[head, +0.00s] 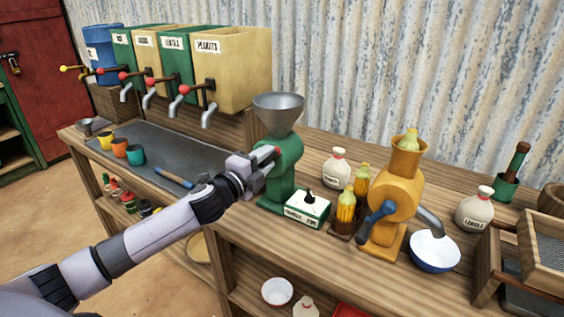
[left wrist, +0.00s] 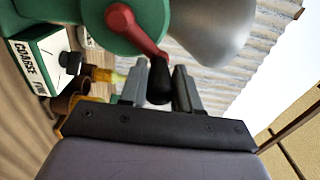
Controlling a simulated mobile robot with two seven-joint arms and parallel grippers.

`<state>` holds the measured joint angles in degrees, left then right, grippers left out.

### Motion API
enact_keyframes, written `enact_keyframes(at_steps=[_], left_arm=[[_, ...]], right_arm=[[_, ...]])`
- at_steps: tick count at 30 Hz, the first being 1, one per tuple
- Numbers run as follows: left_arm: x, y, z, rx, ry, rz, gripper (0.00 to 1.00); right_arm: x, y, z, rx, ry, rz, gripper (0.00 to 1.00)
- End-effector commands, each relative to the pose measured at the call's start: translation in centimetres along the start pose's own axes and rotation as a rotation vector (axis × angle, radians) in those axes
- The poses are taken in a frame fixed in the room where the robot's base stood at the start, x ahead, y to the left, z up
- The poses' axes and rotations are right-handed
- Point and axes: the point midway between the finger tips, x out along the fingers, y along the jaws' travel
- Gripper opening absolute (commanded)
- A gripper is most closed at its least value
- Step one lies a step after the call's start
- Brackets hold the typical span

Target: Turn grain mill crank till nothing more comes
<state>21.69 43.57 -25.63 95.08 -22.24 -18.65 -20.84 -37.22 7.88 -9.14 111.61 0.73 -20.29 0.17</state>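The green grain mill (head: 284,167) stands on the counter with a grey metal hopper (head: 279,112) on top. Its red crank arm (left wrist: 136,30) ends in a black handle (left wrist: 159,80), seen in the left wrist view. My left gripper (head: 268,160) is at the mill's left side. In the left wrist view its two fingers (left wrist: 160,88) sit on either side of the black handle and appear shut on it. In the head view the handle is mostly hidden by the gripper. The hopper's inside contents cannot be made out. My right gripper is not in view.
A green and white box labelled coarse and fine (head: 307,209) sits at the mill's base. A yellow corn mill (head: 392,205) with a blue-handled crank and a white-blue bowl (head: 434,252) stand to the right. Dispensers (head: 232,75) line the back left. Cups (head: 120,148) stand on the grey mat.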

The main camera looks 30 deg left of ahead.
Motion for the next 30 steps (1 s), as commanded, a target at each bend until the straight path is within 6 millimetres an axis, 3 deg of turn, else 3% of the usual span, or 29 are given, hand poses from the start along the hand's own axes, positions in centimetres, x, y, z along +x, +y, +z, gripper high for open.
enact_keyframes(at_steps=[1, 2, 13, 30], left_arm=[[0.0, -0.1, 0.0, 0.0, 0.0, -0.002, 0.5], [0.0, -0.1, 0.0, 0.0, 0.0, -0.001, 0.6], [-0.5, 0.1, 0.1, 0.0, -0.002, 0.003, 0.6], [-6.2, 0.2, 0.1, 0.001, -0.001, 0.004, 0.6]], right_arm=[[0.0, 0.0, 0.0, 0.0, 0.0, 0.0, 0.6], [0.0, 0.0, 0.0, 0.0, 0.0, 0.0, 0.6], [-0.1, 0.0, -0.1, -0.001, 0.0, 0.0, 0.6], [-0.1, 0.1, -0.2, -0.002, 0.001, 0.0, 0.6]])
